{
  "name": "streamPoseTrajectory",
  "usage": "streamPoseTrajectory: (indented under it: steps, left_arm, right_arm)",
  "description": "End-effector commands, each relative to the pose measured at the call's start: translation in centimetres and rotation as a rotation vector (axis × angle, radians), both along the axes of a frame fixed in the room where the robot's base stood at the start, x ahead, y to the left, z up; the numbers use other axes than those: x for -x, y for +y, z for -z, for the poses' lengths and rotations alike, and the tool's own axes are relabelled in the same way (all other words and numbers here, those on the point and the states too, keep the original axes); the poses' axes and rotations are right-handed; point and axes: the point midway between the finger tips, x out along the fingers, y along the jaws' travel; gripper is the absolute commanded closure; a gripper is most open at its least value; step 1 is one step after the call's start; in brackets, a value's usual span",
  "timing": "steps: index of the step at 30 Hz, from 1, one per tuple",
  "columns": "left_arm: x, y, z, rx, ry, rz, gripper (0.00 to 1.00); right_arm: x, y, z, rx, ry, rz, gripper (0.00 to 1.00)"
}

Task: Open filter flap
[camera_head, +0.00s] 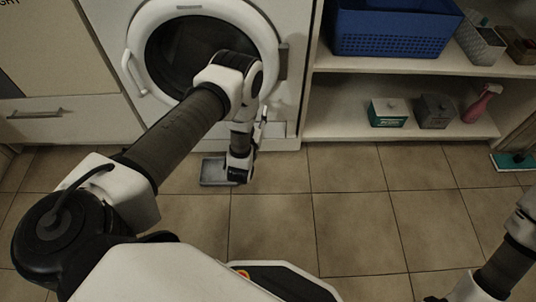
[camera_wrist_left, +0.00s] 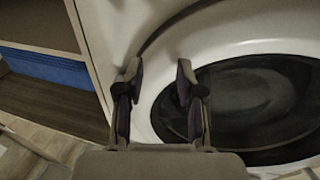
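The white washing machine (camera_head: 293,60) has a round door (camera_head: 138,25) with dark glass, which also shows in the wrist view (camera_wrist_left: 255,105). A small pale panel at the machine's lower right, likely the filter flap (camera_head: 278,129), is partly hidden by my left arm. It looks flush with the front, but I cannot tell for sure. My left gripper (camera_wrist_left: 158,75) is open and empty, its two dark fingers apart in front of the machine. In the head view its wrist hangs low before the machine's base.
A flat grey tray (camera_head: 216,181) lies on the tiled floor by the machine. Shelves at right hold a blue basket (camera_head: 392,30), a green-and-white box (camera_head: 388,113), a grey box (camera_head: 434,111) and a pink spray bottle (camera_head: 482,103). The floor (camera_head: 350,190) before the shelves is clear.

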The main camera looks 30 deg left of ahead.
Motion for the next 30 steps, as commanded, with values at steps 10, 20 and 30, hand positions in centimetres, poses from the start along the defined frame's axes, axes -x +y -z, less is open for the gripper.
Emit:
streamPoseTrajectory:
  steps: [10, 20, 30]
  left_arm:
    - [3.1, 1.4, 18.6, -0.011, 0.06, -0.023, 0.63]
    - [-0.7, 2.8, 18.9, -0.01, 0.063, -0.024, 0.63]
    - [-4.1, 3.9, 18.4, -0.011, 0.067, -0.023, 0.63]
  right_arm:
    - [-0.1, 0.0, 13.8, 0.0, -0.002, 0.001, 0.6]
    - [-0.2, -0.1, 16.1, 0.0, -0.005, 0.005, 0.6]
    - [-0.7, -0.1, 17.7, 0.003, -0.02, -0.001, 0.6]
